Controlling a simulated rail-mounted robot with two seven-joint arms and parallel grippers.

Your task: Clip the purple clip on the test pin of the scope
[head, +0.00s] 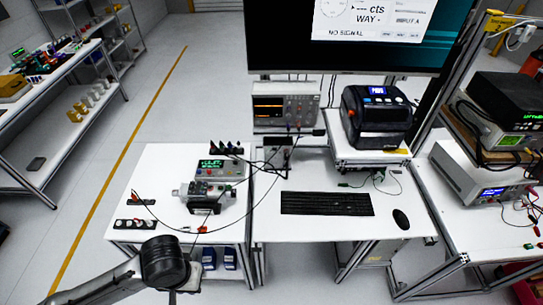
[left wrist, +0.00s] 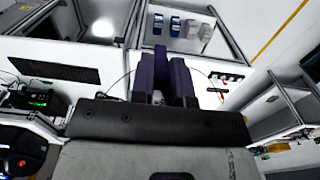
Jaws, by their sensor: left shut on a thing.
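The scope (head: 300,103) stands at the back of the white workbench, below the monitor, with an orange-lit display at its left. Its test pin is too small to pick out. My left gripper (head: 184,284) is low at the front of the bench in the head view, far from the scope. In the left wrist view my left gripper (left wrist: 162,72) has its two dark fingers closed around a narrow dark-purple piece, seemingly the purple clip (left wrist: 160,52). Most of it is hidden by the fingers. A thin lead runs from near the gripper towards the bench. My right gripper is not in view.
A small instrument with a green display (head: 220,166) and a grey device (head: 205,192) stand on the left bench. A keyboard (head: 327,204), mouse (head: 401,219) and label printer (head: 377,115) are to the right. Thin cables loop across the bench.

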